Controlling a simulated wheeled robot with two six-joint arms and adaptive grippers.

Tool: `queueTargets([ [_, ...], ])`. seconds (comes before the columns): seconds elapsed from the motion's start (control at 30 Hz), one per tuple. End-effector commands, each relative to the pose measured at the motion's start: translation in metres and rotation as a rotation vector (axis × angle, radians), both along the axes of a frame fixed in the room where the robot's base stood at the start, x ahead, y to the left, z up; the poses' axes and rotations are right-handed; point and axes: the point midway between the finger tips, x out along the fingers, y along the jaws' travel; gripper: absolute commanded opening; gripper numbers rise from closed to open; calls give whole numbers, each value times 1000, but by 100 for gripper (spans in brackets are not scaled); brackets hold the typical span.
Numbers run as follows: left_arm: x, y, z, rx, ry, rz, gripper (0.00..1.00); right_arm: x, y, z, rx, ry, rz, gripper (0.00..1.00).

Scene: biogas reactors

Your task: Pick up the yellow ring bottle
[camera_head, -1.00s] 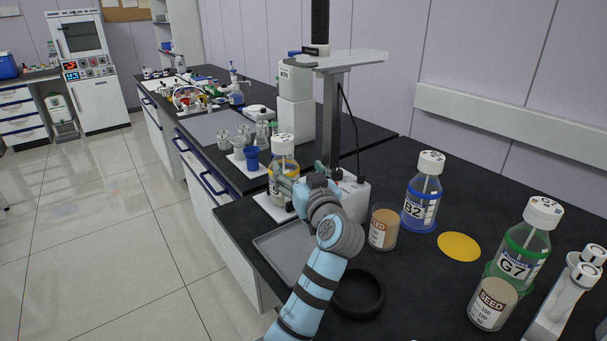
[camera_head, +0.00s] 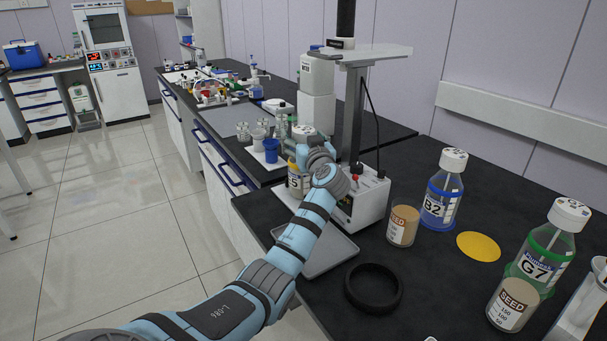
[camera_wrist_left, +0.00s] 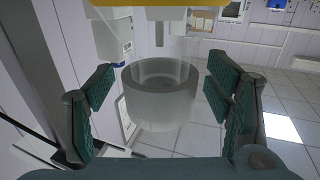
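The yellow ring bottle (camera_head: 295,183), with a white cap and a yellow-marked label, stands upright by the stirrer's white base, partly hidden by my left gripper (camera_head: 313,151). The gripper is at its upper part, and its fingertips are hard to see there. In the left wrist view, my gripper (camera_wrist_left: 160,98) has its green-padded fingers spread on both sides of a translucent grey cylinder, apparently part of the bottle. Narrow gaps show between pads and cylinder. A yellow strip crosses the top edge of that view. My right gripper is not visible.
The white stirrer (camera_head: 366,205) with its column stands right of the bottle. A blue cup (camera_head: 271,151) is close on the left. A grey tray (camera_head: 325,259), black ring (camera_head: 373,311), seed jar (camera_head: 402,226) and blue-ring bottle B2 (camera_head: 441,191) are nearer me.

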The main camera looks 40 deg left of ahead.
Motion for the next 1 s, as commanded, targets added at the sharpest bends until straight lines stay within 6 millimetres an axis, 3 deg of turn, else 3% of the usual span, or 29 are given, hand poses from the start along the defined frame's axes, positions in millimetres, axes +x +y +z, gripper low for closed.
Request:
queueTargets([
  [0.07,0,0,0,0,0,0,60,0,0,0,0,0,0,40],
  [0.43,-1,0,0,1,1,1,1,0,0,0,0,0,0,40],
  [0.77,-1,0,3,3,-1,1,0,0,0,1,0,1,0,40],
  [0.87,-1,0,16,3,-4,1,0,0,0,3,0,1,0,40],
  [1.0,-1,0,49,3,-7,1,0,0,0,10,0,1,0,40],
])
